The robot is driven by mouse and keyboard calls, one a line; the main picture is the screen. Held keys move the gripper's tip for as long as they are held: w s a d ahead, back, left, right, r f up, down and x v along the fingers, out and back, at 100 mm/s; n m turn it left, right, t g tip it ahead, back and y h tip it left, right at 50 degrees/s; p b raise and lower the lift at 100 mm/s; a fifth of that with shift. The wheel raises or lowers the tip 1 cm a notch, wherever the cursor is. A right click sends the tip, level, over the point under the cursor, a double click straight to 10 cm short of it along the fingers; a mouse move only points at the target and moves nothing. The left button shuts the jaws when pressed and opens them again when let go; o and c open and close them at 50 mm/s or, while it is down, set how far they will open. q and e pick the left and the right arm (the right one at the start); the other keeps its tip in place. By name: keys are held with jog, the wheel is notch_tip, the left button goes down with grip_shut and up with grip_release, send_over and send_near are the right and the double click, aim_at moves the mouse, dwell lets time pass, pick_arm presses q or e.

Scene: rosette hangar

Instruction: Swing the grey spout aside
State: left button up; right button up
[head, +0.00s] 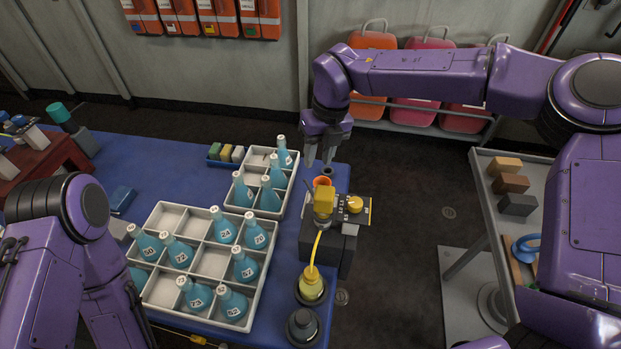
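A small machine with a dark block base (322,240) stands at the right edge of the blue table.
White divided trays (213,262) with numbered blue flasks stand left of the machine. A grey shelf cart (487,208) stands right, across open floor.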

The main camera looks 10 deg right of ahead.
jog(key=f, duration=0.3)
jog(key=a+f+p, duration=0.1)
jog(key=f, duration=0.4)
jog(key=shift+s+a+f+p, duration=0.3)
jog(key=shift+s+f+p, duration=0.05)
grip_shut()
dwell(0.9)
